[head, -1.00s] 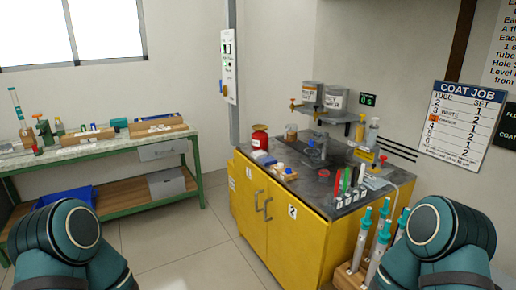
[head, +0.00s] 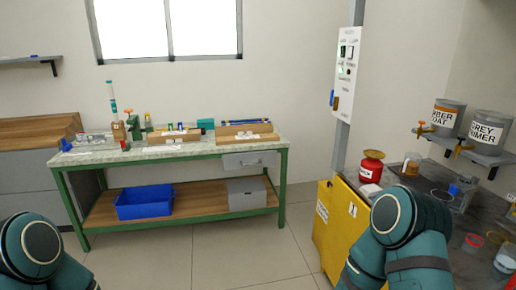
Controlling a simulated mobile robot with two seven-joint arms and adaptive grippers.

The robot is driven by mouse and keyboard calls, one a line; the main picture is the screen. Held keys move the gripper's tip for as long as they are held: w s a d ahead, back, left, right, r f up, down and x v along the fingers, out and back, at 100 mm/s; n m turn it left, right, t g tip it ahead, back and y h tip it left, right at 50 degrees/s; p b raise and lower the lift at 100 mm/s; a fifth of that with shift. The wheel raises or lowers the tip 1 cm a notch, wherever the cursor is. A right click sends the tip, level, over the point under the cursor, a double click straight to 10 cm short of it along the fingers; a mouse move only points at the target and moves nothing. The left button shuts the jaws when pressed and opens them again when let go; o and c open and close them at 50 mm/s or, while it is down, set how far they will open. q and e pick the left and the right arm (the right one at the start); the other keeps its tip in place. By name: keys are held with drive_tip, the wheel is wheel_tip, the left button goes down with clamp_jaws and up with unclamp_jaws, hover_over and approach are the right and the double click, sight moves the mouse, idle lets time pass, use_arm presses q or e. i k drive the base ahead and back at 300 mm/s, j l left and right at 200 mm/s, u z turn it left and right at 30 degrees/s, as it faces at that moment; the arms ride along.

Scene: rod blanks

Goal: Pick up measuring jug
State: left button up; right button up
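A small clear vessel with an orange-brown lower part (head: 411,164) stands on the dark top of the yellow cabinet at the right, behind the red can. Another clear vessel (head: 505,259) is cut by the right edge of the head view. Either could be the measuring jug; I cannot tell which at this size. Only upper parts of my two arms show, at the lower left and lower right. Neither gripper is in view. My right arm hides part of the cabinet and its top.
A green-framed workbench (head: 172,152) carries wooden trays and tools, with a blue bin (head: 145,204) on its lower shelf. The yellow cabinet (head: 333,237) holds a red can (head: 371,168). Paint tins (head: 486,130) stand on a wall shelf above it. The floor between is clear.

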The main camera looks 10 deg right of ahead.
sight(412, 161)
drive_tip(key=i+j+z, duration=0.2)
drive_tip(key=i, duration=0.2)
drive_tip(key=i+z, duration=0.2)
drive_tip(key=i, duration=0.2)
drive_tip(key=i+j+z, duration=0.35)
drive_tip(key=z, duration=0.3)
drive_tip(key=i+j+z, duration=0.25)
drive_tip(key=z, duration=0.2)
drive_tip(key=i+j+z, duration=0.15)
drive_tip(key=z, duration=0.35)
drive_tip(key=i+j+z, duration=0.1)
drive_tip(key=j+z, duration=0.8)
drive_tip(key=l, duration=0.1)
